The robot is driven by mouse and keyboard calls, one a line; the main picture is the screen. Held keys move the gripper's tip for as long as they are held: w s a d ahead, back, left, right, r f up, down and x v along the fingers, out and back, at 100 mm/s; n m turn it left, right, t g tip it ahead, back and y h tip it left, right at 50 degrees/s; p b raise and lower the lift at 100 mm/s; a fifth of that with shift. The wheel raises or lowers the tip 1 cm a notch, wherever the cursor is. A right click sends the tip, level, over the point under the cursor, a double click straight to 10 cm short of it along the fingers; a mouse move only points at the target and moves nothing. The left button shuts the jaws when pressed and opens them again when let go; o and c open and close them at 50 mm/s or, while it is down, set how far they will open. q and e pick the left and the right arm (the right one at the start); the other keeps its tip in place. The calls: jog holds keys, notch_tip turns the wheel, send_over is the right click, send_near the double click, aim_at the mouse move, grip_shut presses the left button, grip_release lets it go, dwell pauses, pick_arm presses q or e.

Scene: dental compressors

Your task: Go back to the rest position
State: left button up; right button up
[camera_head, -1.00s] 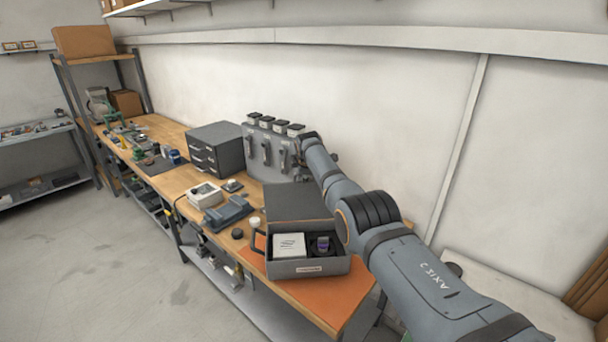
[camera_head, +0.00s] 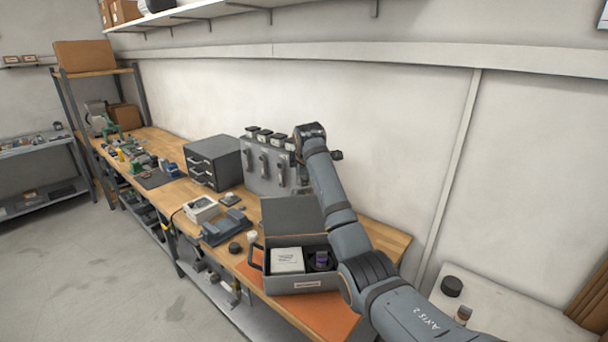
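My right arm comes in from the lower right and reaches up over the workbench (camera_head: 375,236). Its dark far end, where my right gripper (camera_head: 309,131) sits, is beside the right end of the grey panel unit (camera_head: 266,163) with several black-topped pieces along its top. The fingers cannot be made out, so I cannot tell whether they are open or shut, and nothing held is visible. My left gripper is not in view.
An open grey case (camera_head: 295,214) stands on an orange mat (camera_head: 330,315), holding a white box (camera_head: 287,260) and a small dark jar (camera_head: 321,259). My forearm passes close to its right side. A grey drawer cabinet (camera_head: 213,161) stands farther left.

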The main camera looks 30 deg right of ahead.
jog(key=shift+s+a+r, duration=0.15)
jog(key=shift+s+r, duration=0.2)
jog(key=shift+r, duration=0.05)
